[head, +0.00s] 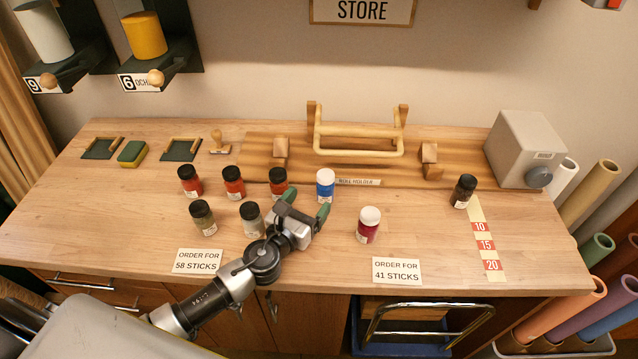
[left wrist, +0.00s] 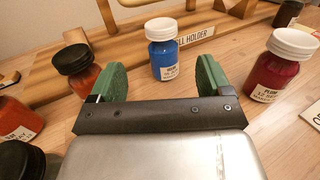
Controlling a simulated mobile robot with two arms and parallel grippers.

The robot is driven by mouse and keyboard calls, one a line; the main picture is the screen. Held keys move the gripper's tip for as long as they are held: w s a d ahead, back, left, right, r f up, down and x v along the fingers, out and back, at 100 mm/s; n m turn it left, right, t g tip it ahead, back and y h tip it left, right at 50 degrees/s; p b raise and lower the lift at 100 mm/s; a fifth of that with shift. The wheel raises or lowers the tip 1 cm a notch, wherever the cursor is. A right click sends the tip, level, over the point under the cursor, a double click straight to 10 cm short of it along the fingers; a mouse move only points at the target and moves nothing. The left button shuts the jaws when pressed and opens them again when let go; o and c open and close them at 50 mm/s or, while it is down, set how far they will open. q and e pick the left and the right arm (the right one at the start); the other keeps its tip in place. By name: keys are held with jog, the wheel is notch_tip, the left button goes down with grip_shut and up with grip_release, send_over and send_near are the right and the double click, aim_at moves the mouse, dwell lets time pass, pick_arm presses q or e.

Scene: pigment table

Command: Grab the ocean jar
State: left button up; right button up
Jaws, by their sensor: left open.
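The ocean jar is most likely the blue jar with a white lid (head: 325,185); its label is too small to read fully. It stands upright on the table near the roll holder. My left gripper (head: 305,206) is open just in front of it, with green fingers. In the left wrist view the blue jar (left wrist: 163,52) stands between and beyond the two fingertips of the left gripper (left wrist: 160,80), apart from both. My right gripper is in neither view.
A red jar with a black lid (head: 279,184) stands close left of the gripper. Several other dark-lidded jars stand farther left. A crimson jar with a white lid (head: 368,226) stands to the right. The wooden roll holder (head: 358,143) is behind. The table between the crimson jar and dark jar (head: 464,191) is clear.

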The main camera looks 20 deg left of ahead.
aim_at(322, 185)
pick_arm(q)
jog(key=w, duration=0.2)
jog(key=shift+w+d, duration=0.3)
jog(key=shift+w+d+r, duration=0.1)
jog(key=shift+w, duration=0.5)
jog(key=w, duration=0.1)
jog(key=w+d, duration=0.1)
jog(key=w, duration=0.1)
jog(key=shift+w+p, duration=0.25)
jog(key=shift+p, duration=0.05)
jog(key=shift+w, duration=0.5)
jog(key=shift+s, duration=0.1)
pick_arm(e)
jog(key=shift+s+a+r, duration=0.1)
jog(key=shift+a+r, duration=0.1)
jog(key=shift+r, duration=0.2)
pick_arm(q)
jog(key=shift+c, duration=1)
jog(key=c, duration=0.8)
jog(key=shift+c, duration=0.2)
jog(key=shift+r, duration=0.15)
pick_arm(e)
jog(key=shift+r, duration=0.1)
